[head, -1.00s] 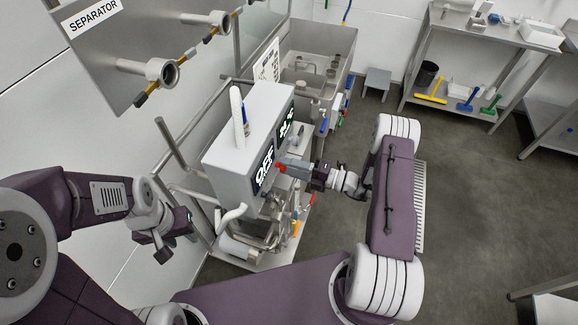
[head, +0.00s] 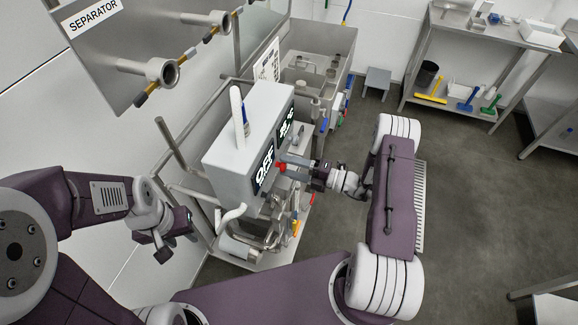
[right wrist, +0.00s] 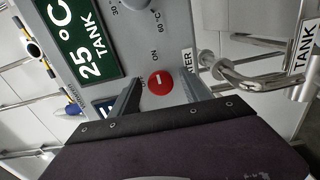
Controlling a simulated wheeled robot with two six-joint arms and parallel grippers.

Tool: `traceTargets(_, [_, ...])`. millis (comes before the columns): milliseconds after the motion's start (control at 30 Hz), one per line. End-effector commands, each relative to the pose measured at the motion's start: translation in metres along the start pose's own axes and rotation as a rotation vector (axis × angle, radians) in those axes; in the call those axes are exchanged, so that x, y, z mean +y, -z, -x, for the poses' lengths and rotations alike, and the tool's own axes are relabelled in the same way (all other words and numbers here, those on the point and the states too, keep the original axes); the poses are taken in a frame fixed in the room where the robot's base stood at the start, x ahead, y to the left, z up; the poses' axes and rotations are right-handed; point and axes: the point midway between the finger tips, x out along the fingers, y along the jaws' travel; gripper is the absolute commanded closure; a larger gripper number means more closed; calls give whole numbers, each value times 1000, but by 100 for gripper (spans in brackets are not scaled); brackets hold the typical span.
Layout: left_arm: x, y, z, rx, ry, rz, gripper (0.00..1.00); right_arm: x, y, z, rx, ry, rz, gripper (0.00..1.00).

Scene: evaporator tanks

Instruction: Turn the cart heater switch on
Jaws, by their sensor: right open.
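The heater switch is a round red knob (right wrist: 160,82) with a white mark, on the grey panel of the cart's control box (head: 228,158). An ON label (right wrist: 155,56) stands above the knob in the right wrist view. The knob shows as a small red spot in the head view (head: 281,167). The box's display reads OFF (head: 265,165). My right gripper (right wrist: 163,92) is open, with one finger on each side of the knob; I cannot tell if either touches it. My left gripper (head: 166,248) hangs low at the left, away from the box; its jaw opening is unclear.
A green screen (right wrist: 85,40) reading 25 °C TANK is beside the knob. Metal pipes (right wrist: 265,75) run to the right of the panel. Steel tanks (head: 318,68) stand behind the cart.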

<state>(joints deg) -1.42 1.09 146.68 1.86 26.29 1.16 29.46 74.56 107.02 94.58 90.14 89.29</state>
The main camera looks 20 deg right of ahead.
Motion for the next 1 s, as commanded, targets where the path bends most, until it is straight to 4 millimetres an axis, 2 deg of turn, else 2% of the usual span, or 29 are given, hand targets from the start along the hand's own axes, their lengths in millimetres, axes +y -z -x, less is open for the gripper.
traceTargets(133, [0, -1, -8, 0, 0, 0, 62, -3, -1, 18, -5, 0, 0, 46])
traceTargets(400, [0, -2, -23, 0, 0, 0, 62, -3, -2, 73, -6, 0, 1, 46])
traceTargets(500, [0, -3, -25, 0, 0, 0, 62, -2, -1, 85, -3, 0, 1, 46])
traceTargets(1000, [0, -3, -25, 0, 0, 0, 62, 0, 0, 90, 0, 0, 0, 46])
